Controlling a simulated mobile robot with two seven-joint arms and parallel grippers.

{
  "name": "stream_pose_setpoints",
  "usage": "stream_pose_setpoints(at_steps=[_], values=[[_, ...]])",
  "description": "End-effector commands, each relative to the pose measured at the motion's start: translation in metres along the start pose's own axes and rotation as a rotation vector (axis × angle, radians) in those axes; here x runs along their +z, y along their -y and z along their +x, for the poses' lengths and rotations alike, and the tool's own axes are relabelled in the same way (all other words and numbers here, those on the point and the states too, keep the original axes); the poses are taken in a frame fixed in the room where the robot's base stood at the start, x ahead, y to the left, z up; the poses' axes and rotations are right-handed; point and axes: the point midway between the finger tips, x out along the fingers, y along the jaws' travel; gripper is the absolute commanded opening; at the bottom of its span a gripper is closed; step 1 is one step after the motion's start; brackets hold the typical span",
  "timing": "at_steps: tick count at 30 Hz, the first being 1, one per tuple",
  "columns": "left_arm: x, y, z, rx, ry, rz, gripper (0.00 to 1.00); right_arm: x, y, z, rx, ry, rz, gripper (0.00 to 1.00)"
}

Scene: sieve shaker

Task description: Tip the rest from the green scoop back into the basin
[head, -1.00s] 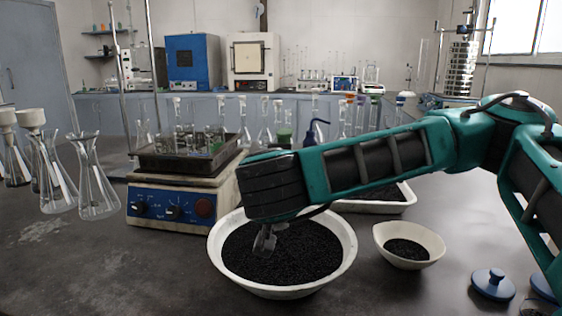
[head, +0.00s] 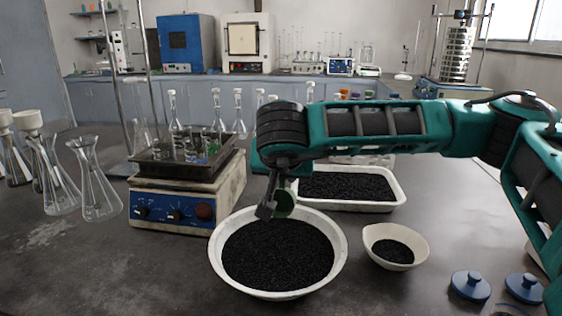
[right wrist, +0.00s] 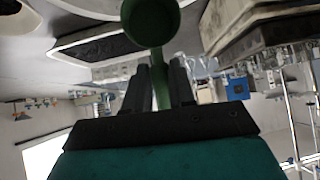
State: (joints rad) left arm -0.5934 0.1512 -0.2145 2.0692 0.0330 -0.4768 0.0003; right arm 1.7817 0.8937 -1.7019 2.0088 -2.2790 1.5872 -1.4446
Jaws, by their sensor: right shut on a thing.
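My right gripper (head: 268,203) is shut on the green scoop (head: 284,203), which hangs over the back rim of the white basin (head: 338,262). In the right wrist view the scoop's green cup (right wrist: 151,18) sticks out past the fingers (right wrist: 160,85), and its handle is between them. The cup looks tilted; I cannot tell whether any grains are in it. The basin stands on the dark bench and holds a broad bed of black grains (head: 278,255). My left gripper is not in view.
A white tray of black grains (head: 402,197) lies behind the basin. A small cream bowl (head: 425,246) with black grains is to its right. A hotplate (head: 175,205) stands at the left, with glass flasks (head: 98,185) beyond it. Blue lids (head: 470,285) lie at the right front.

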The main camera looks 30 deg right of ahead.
Motion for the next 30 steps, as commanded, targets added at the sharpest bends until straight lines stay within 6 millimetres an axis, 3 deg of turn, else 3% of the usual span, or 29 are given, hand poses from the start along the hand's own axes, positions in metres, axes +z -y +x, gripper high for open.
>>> stream_pose_setpoints(at_steps=[1, 4, 16, 19, 22, 30], values=[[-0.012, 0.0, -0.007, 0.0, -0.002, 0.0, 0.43, -0.008, -0.001, -0.002, 0.002, 0.032, 0.006, 0.0], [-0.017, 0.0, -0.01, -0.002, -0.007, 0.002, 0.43, -0.009, -0.001, 0.002, -0.001, 0.075, 0.011, 0.0], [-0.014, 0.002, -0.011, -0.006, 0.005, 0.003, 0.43, -0.011, -0.002, 0.004, -0.004, 0.109, 0.017, 0.0], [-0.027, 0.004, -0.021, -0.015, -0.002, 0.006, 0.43, -0.017, -0.003, 0.006, -0.006, 0.179, 0.03, 0.0], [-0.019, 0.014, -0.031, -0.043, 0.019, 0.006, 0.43, -0.022, -0.004, 0.011, -0.01, 0.267, 0.043, 0.0], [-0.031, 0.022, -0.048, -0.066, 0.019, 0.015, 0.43, -0.027, -0.005, 0.025, -0.024, 0.458, 0.071, 0.0]])
